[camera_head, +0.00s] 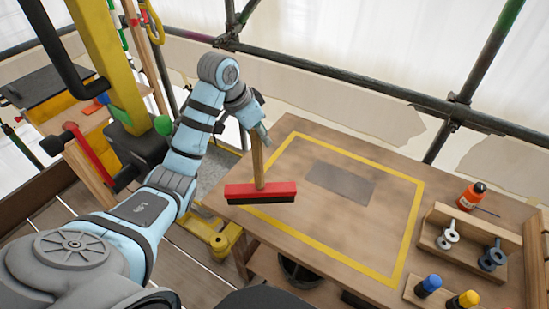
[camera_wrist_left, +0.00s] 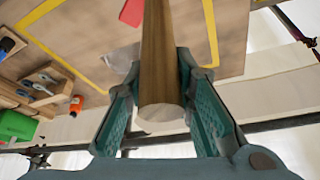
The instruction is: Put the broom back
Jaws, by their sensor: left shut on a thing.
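The broom has a wooden handle (camera_head: 257,160) and a red head with dark bristles (camera_head: 261,190). My left gripper (camera_head: 258,130) is shut on the upper part of the handle. The broom hangs nearly upright, with its head at the left corner of the wooden table (camera_head: 285,135); I cannot tell whether the bristles touch the top. In the left wrist view the handle (camera_wrist_left: 158,60) runs between the two fingers (camera_wrist_left: 158,78), its round end towards the camera. Part of the red head (camera_wrist_left: 132,12) shows beyond. My right gripper is not in view.
A yellow outline surrounds a grey plate (camera_head: 340,183) on the table. An orange bottle (camera_head: 470,196), a wooden rack with metal rings (camera_head: 465,240) and blue and yellow capped items (camera_head: 428,286) stand at the right. A yellow post (camera_head: 105,50) and scaffold tubes stand behind.

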